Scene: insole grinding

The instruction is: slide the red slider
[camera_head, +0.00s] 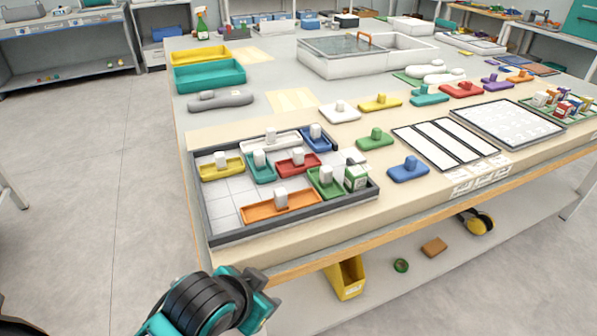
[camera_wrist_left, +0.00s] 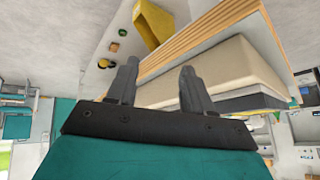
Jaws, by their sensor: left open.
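A red slider (camera_head: 297,165) with a pale upright block on it sits inside a dark-framed sliding tray (camera_head: 215,234), right of the middle. A teal slider (camera_head: 260,172) is on its left, a green one (camera_head: 326,182) on its right and front, and an orange one (camera_head: 282,205) in front. A blue slider (camera_head: 318,138) and a white one (camera_head: 270,142) lie behind it. My left gripper is open and empty beside the table edge in the left wrist view (camera_wrist_left: 158,72). In the head view its arm is at the bottom, well apart from the tray.
Loose coloured pieces, including another red one (camera_head: 461,90), lie on the table to the right. A yellow bin (camera_head: 346,278) is on the lower shelf. The table's wooden front edge lies between my arm and the tray.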

